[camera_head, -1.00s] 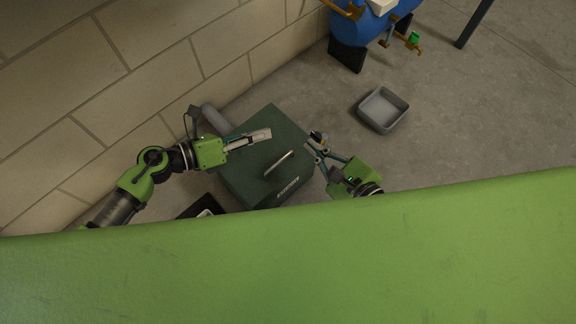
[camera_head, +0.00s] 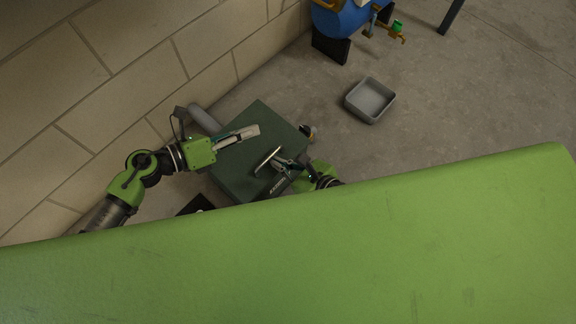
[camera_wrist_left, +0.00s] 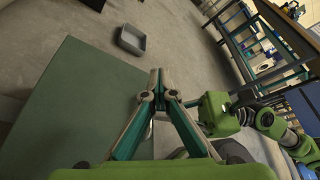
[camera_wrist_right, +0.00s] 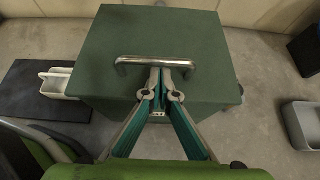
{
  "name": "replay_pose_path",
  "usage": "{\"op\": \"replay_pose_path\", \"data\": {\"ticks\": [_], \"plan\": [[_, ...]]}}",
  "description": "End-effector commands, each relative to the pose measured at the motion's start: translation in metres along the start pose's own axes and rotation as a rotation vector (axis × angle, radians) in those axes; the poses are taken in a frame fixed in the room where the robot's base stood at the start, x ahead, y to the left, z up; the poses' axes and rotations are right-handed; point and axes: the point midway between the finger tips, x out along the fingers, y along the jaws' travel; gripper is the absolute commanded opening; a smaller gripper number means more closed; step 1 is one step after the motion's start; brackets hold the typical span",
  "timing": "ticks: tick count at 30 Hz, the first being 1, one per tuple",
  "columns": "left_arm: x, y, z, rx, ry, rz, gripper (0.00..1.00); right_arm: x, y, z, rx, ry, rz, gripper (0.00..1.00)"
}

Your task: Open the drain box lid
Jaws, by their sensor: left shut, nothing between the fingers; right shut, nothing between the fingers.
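The drain box is a dark green box whose flat lid (camera_head: 252,118) faces up in the head view, closed. A metal bar handle (camera_head: 268,159) stands on the lid. The lid (camera_wrist_right: 150,35) and handle (camera_wrist_right: 154,61) also show in the right wrist view. My left gripper (camera_head: 256,131) is shut and empty over the lid's far left part. It shows shut in the left wrist view (camera_wrist_left: 157,76). My right gripper (camera_head: 274,159) is shut and empty, with its tips at the handle. In the right wrist view its tips (camera_wrist_right: 161,72) are just below the bar; I cannot tell if they touch it.
A grey tray (camera_head: 370,100) lies on the floor to the right. A blue tank (camera_head: 345,18) stands at the back. A block wall (camera_head: 130,70) runs behind the box. A black mat with a white scoop (camera_wrist_right: 56,83) lies beside the box.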

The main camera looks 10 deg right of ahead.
Motion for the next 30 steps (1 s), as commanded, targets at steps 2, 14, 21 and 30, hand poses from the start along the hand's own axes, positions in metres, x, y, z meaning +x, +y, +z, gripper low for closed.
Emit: {"op": "replay_pose_path", "data": {"ticks": [2, 14, 21, 30], "plan": [[0.000, 0.000, 0.000, 0.000, 0.000, 0.000, 0.00, 0.003, 0.000, 0.000, 0.000, 0.000, -0.001, 0.00], [0.000, 0.000, 0.000, 0.000, 0.000, 0.000, 0.00, 0.003, 0.001, 0.007, 0.001, -0.004, -0.001, 0.00], [0.000, 0.000, 0.000, 0.000, 0.000, 0.000, 0.00, -0.003, 0.000, 0.021, -0.001, -0.002, -0.002, 0.00], [0.000, 0.000, 0.000, 0.000, 0.000, 0.000, 0.19, -0.003, 0.000, 0.021, -0.002, -0.002, -0.002, 0.00]]}}
